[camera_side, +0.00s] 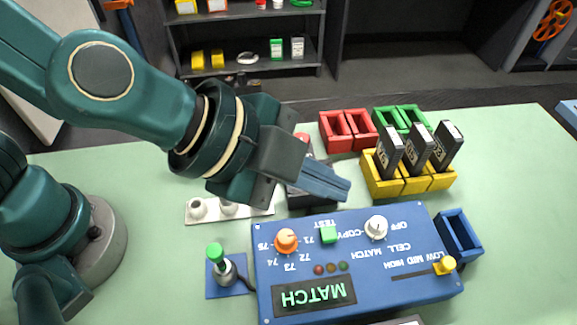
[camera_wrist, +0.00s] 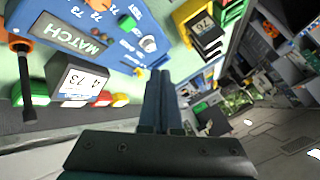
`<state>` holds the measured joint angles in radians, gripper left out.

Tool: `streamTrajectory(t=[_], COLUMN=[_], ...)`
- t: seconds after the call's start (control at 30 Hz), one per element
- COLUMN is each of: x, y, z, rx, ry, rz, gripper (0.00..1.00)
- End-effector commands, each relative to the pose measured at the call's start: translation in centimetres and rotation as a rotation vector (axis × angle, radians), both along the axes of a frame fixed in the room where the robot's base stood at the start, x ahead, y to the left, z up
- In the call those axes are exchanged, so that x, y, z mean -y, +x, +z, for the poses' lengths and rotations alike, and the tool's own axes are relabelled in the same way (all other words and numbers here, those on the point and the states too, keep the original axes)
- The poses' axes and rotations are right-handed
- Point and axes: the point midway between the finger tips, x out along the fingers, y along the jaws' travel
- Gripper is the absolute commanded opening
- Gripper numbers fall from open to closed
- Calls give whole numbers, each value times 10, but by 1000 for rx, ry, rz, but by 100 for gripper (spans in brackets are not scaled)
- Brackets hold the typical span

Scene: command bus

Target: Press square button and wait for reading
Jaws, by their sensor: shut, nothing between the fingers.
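A blue control panel (camera_side: 400,255) stands on the green table. Its square green button (camera_side: 328,234) sits near the panel's back edge, between an orange knob (camera_side: 286,241) and a white knob (camera_side: 376,228); the button also shows in the wrist view (camera_wrist: 127,22). The panel's display (camera_side: 313,295) reads MATCH in green letters, also legible in the wrist view (camera_wrist: 80,38). My gripper (camera_side: 343,190) is shut and empty, its blue fingers pointing right in the side view. The fingertips appear above the panel's back edge, apart from the button. In the wrist view the closed fingers (camera_wrist: 162,78) point up the picture.
A yellow slider (camera_side: 446,265) is at the panel's right. A green-topped lever (camera_side: 215,253) stands left of it. Yellow bins (camera_side: 384,189) hold dark cartridges; red bins (camera_side: 340,143), green bins (camera_side: 385,119) and a blue bin (camera_side: 458,232) are nearby. A labelled cartridge (camera_wrist: 75,88) lies before the panel.

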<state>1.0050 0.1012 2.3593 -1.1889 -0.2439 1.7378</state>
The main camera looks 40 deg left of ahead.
Motion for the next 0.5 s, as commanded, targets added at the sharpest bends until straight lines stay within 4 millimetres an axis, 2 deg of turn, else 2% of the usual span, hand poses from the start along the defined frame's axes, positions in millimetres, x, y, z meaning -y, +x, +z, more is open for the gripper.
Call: streamTrajectory(t=[0.5], x=[-1], y=[1], z=[-37], rx=[0], ry=[5], rz=[3], gripper=[0])
